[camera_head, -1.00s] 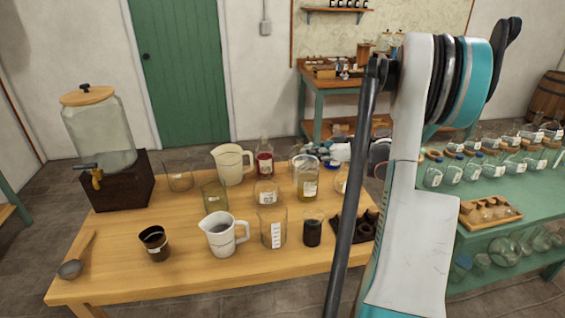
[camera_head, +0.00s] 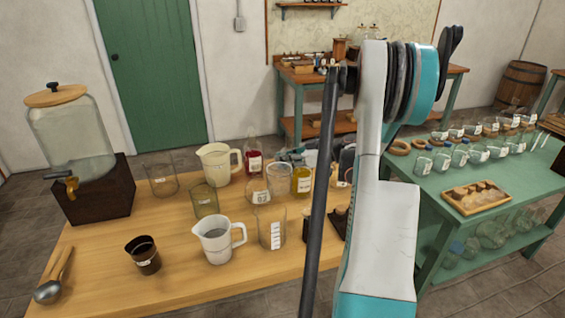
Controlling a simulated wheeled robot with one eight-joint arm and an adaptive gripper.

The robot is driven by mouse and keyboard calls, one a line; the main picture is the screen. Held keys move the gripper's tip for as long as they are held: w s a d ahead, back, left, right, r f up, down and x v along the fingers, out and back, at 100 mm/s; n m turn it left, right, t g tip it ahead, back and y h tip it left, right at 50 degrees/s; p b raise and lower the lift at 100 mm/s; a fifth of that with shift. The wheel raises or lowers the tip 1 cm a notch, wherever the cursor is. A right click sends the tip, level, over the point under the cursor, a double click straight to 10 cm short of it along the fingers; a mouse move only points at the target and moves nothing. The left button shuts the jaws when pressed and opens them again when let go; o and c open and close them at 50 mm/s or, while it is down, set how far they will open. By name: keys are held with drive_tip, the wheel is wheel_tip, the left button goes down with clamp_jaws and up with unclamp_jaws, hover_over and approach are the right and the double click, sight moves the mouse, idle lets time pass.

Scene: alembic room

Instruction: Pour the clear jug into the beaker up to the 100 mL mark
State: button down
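A pale see-through jug (camera_head: 217,242) with a handle on its right and a small label stands upright near the front of the wooden table. It holds greyish liquid. A clear beaker (camera_head: 270,230) with a column of white marks stands just right of it, apart from the handle, and looks empty. My gripper (camera_head: 291,156) seems to show as a grey-blue shape behind the bottles at the table's far side, partly hidden by my arm. It is away from the jug and beaker, and its fingers are too unclear to read.
A cream jug (camera_head: 218,164), a red bottle (camera_head: 254,163), a yellow-filled vessel (camera_head: 301,180) and empty glasses stand behind. A dark cup (camera_head: 143,256) and a ladle (camera_head: 50,288) are at front left, a dispenser (camera_head: 74,132) at back left. A green table (camera_head: 450,200) holds jars at right.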

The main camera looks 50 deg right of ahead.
sight(281, 160)
drive_tip(key=shift+s+a+r+n+t+h, duration=0.3)
drive_tip(key=shift+s+a+r+n+t, duration=0.1)
drive_tip(key=shift+a+n, duration=0.25)
drive_tip(key=shift+s+a+r+n+t+h, duration=0.35)
drive_tip(key=shift+a+r+n+t, duration=0.1)
drive_tip(key=shift+a+n, duration=0.15)
drive_tip(key=shift+s+a+r+n+t+h, duration=0.25)
drive_tip(key=shift+s+a+r+n+t, duration=0.15)
drive_tip(key=shift+a+n, duration=0.25)
drive_tip(key=shift+s+r+n+t, duration=0.1)
drive_tip(key=shift+r+n+t, duration=0.15)
drive_tip(key=shift+r+n, duration=0.65)
drive_tip(key=shift+s+a+r+n+t+h, duration=0.2)
drive_tip(key=shift+a+r+n+t, duration=0.1)
drive_tip(key=shift+r, duration=0.4)
drive_tip(key=shift+s+a+r+n+t+h, duration=0.1)
drive_tip(key=shift+a+r+n+t+h, duration=0.15)
drive_tip(key=shift+r, duration=0.4)
idle(1.5)
